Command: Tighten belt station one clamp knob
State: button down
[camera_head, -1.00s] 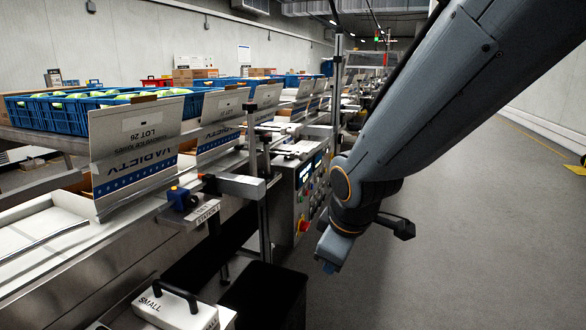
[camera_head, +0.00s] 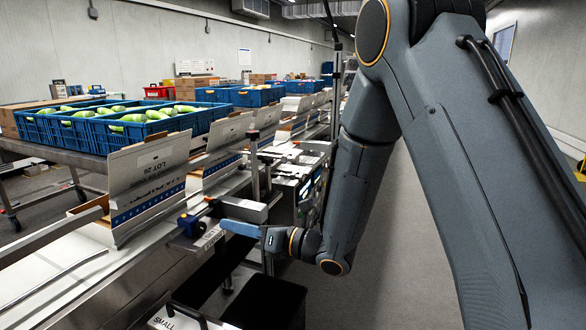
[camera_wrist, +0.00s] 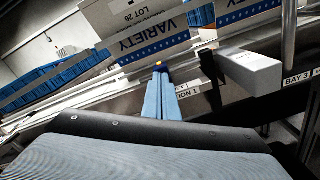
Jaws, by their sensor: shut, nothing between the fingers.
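The clamp knob (camera_head: 188,223) is a small dark blue piece with a yellow-orange spot on top, on the near edge of the belt frame. A white station label (camera_head: 211,238) sits just right of it. My gripper (camera_head: 224,226) is shut and empty, its light blue fingers pointing left towards the knob. In the wrist view the closed fingers (camera_wrist: 159,80) reach up to just below the knob (camera_wrist: 158,66) and hide most of it. I cannot tell whether the fingertips touch it. The label also shows in the wrist view (camera_wrist: 189,90).
A grey box-shaped bracket (camera_head: 242,209) on a post stands right behind my gripper. Upright VARIETY cartons (camera_head: 150,176) line the belt. Blue crates (camera_head: 95,143) of green-wrapped items stand behind. A SMALL case (camera_head: 172,319) is below. Open floor (camera_head: 385,260) lies to the right.

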jog(key=b+x, duration=0.1)
jog(key=x, duration=0.5)
jog(key=shift+a, duration=0.35)
jog(key=shift+f+b, duration=0.3)
jog(key=shift+b, duration=0.1)
dwell(0.6)
jog(key=shift+w+d+f+b, duration=0.15)
jog(key=shift+w+f+b, duration=0.2)
jog(key=shift+b, duration=0.7)
jog(key=shift+r, duration=0.2)
jog(key=r+v, duration=0.1)
jog(key=v, duration=0.5)
jog(key=shift+w+b, duration=0.25)
jog(key=shift+b, duration=0.05)
jog(key=shift+w+d, duration=0.1)
